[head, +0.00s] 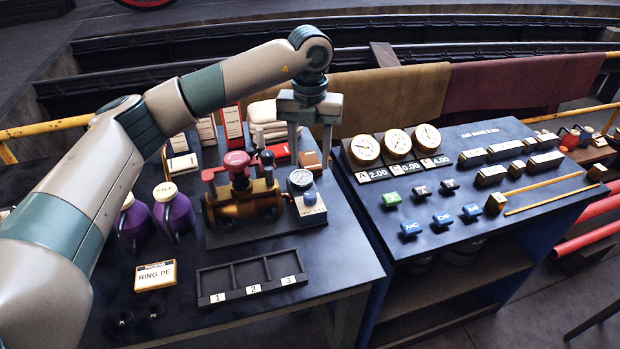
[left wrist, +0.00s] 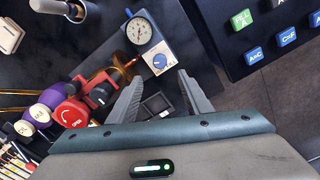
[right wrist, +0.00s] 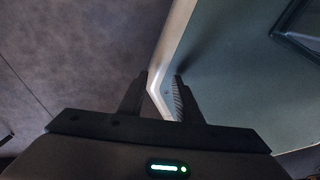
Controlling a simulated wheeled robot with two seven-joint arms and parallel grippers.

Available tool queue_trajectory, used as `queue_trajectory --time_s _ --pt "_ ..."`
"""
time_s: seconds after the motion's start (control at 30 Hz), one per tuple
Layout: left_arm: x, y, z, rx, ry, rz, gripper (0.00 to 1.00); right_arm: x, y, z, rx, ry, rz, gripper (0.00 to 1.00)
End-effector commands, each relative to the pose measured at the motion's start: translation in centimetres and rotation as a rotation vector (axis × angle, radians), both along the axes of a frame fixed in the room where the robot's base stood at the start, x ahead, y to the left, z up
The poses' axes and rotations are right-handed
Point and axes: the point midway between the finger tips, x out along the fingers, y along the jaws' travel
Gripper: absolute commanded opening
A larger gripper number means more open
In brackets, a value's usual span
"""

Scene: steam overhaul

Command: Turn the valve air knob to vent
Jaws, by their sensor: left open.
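The blue air knob (head: 309,198) sits on the face of a small pale box with a round gauge (head: 300,179), at the right end of the brass valve (head: 243,206). In the left wrist view the knob (left wrist: 159,60) has a light pointer mark; its labels are too small to read. My left gripper (head: 310,150) is open and empty, pointing down above the gauge box. In the left wrist view its fingertips (left wrist: 161,80) lie either side of the knob's line, apart from it. My right gripper (right wrist: 160,76) is open and empty, low by a table's side.
A numbered black tray (head: 250,278) lies in front, purple jugs (head: 174,212) at left. The right table (head: 440,240) holds gauges (head: 397,143) and coloured blocks. Bare tabletop lies right of the gauge box.

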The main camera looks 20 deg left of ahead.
Motion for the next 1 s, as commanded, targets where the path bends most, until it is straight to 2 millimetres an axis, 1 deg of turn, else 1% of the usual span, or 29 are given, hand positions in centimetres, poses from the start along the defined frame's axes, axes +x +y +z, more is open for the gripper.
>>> queue_trajectory --time_s 0.03,0.17,0.23,0.3,0.4,0.5,0.63,0.9,1.0 --pt "0.1 0.0 0.9 0.000 -0.004 0.000 0.45 -0.1 0.0 -0.7 0.000 0.002 0.000 0.31" --pt "0.0 0.0 3.2 -0.001 -0.003 -0.001 0.45 0.7 0.2 -1.1 0.005 -0.019 0.000 0.31" --pt "0.1 0.0 4.1 0.000 -0.003 0.001 0.45 1.5 0.5 -1.2 0.009 -0.038 0.001 0.31" --pt "0.0 0.0 4.9 0.000 -0.001 0.001 0.45 2.8 0.9 -1.0 0.017 -0.065 0.002 0.31" --pt "0.0 0.0 5.6 -0.001 -0.001 0.000 0.45 4.3 1.5 -0.8 0.025 -0.095 0.005 0.31" --pt "0.0 0.0 6.0 0.000 0.000 0.000 0.45 4.9 1.9 -0.7 0.031 -0.108 0.006 0.31" --pt "0.0 0.0 6.1 0.000 0.000 0.000 0.45 5.1 2.0 -0.6 0.034 -0.113 0.007 0.31" --pt "0.0 0.0 6.1 0.000 0.000 0.000 0.45 4.4 1.9 -0.7 0.032 -0.103 0.006 0.31" --pt "0.0 0.0 6.2 0.000 0.000 0.000 0.45 3.8 1.3 -0.7 0.026 -0.095 0.003 0.31"
